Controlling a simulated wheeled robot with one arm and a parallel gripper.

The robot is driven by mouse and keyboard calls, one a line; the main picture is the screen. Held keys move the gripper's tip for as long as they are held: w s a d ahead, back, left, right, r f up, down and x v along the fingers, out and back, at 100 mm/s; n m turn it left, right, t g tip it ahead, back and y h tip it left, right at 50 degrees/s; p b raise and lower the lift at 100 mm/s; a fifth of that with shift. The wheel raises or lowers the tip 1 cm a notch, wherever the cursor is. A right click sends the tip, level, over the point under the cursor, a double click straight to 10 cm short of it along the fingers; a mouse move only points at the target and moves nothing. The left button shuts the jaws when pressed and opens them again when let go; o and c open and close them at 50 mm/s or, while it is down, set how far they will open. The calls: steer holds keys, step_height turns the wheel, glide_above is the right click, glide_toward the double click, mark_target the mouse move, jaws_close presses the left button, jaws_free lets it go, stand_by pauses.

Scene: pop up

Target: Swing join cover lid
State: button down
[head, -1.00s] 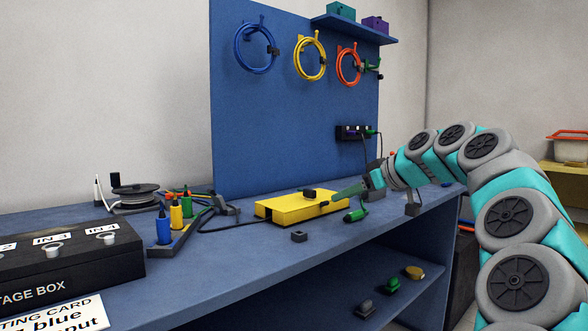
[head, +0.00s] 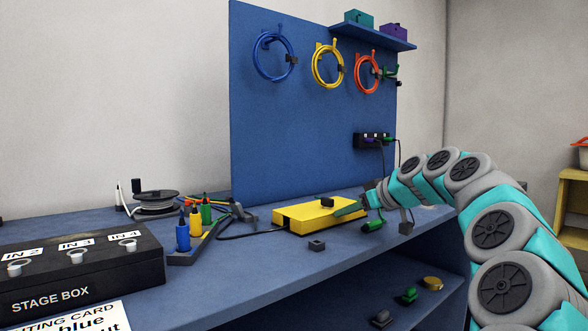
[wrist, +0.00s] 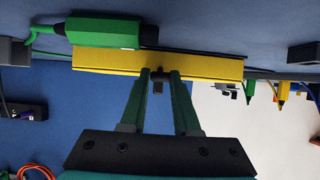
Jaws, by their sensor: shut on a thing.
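The yellow box (head: 302,216) with its flat yellow lid lies on the blue bench, a small black block (head: 327,202) on its top. The lid looks down on the box; any gap is too small to tell. My gripper (head: 340,212) reaches in from the right at the box's front right part. In the wrist view, which looks upside down, the yellow box (wrist: 205,68) spans the upper middle. There my gripper (wrist: 160,74) has its two green fingers close about a small dark knob (wrist: 158,86) at the yellow edge.
A green plug (head: 373,226) lies right of the box, and a small dark block (head: 317,245) in front of it. Colored connectors (head: 195,222) and a cable reel (head: 155,200) stand left. A stage box (head: 80,262) fills the near left. A blue board rises behind.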

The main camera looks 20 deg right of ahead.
steer(key=shift+w+a+r+p, duration=0.1)
steer(key=shift+w+r+p, duration=0.15)
steer(key=shift+r+p, duration=0.3)
steer(key=shift+w+a+r+p, duration=0.1)
steer(key=shift+w+r+p, duration=0.2)
steer(key=shift+r, duration=0.5)
steer(key=shift+w+a+r+p, duration=0.1)
steer(key=shift+w+r+p, duration=0.1)
steer(key=shift+r+p, duration=0.35)
steer(key=shift+r, duration=0.2)
steer(key=shift+w+a+r+p, duration=0.2)
steer(key=shift+w+r+p, duration=0.45)
steer(key=shift+r, duration=0.1)
steer(key=shift+w+a+r+p, duration=0.2)
steer(key=shift+w+r+p, duration=0.3)
steer(key=shift+r+p, duration=0.2)
steer(key=shift+w+r, duration=0.1)
steer(key=shift+w, duration=0.05)
steer(key=shift+w+a+r+p, duration=0.15)
steer(key=shift+w+r+p, duration=0.15)
steer(key=shift+r+p, duration=0.05)
steer(key=shift+w+a+r+p, duration=0.25)
steer(key=shift+w+r+p, duration=0.2)
steer(key=shift+w+p, duration=0.15)
steer(key=shift+w+a+r+p, duration=0.2)
steer(key=shift+w+r+p, duration=0.25)
steer(key=shift+w, duration=0.35)
